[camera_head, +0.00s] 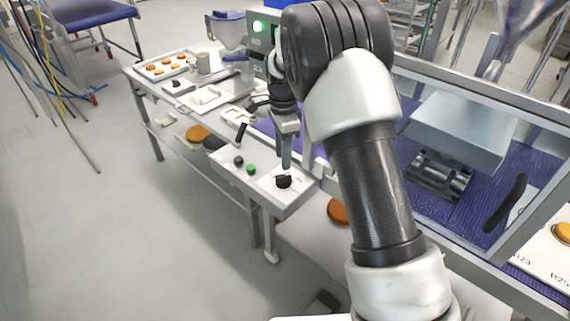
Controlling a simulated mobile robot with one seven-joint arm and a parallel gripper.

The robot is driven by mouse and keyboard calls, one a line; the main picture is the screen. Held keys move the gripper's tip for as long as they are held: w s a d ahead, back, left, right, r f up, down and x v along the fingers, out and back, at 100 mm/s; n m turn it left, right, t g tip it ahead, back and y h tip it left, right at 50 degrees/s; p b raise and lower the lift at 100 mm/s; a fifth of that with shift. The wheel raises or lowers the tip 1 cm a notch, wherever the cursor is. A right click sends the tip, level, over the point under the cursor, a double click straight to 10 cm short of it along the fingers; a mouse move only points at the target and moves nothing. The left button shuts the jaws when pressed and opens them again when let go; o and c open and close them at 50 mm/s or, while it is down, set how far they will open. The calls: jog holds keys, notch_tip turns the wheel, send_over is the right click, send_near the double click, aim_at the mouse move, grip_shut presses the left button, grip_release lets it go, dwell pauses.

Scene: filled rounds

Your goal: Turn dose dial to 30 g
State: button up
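The dial (284,181) is a black knob on a white plate at the right end of a sloped control box (262,199). Markings beside it are too small to read, so I cannot tell its setting. My gripper (286,165) points down just above the dial, its fingers close to the knob's top. I cannot tell whether they touch it or how far apart the fingers are. My arm comes from the lower right and hides part of the bench behind.
A green button (251,169), a dark button (238,160) and an upright black lever (241,132) sit left of the dial. A framed conveyor (468,205) is on the right. A tray (166,66) with orange rounds stands far left.

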aim_at(283, 175)
notch_tip(283, 175, down, 7)
jog(key=shift+f, duration=0.1)
dwell(0.3)
grip_shut()
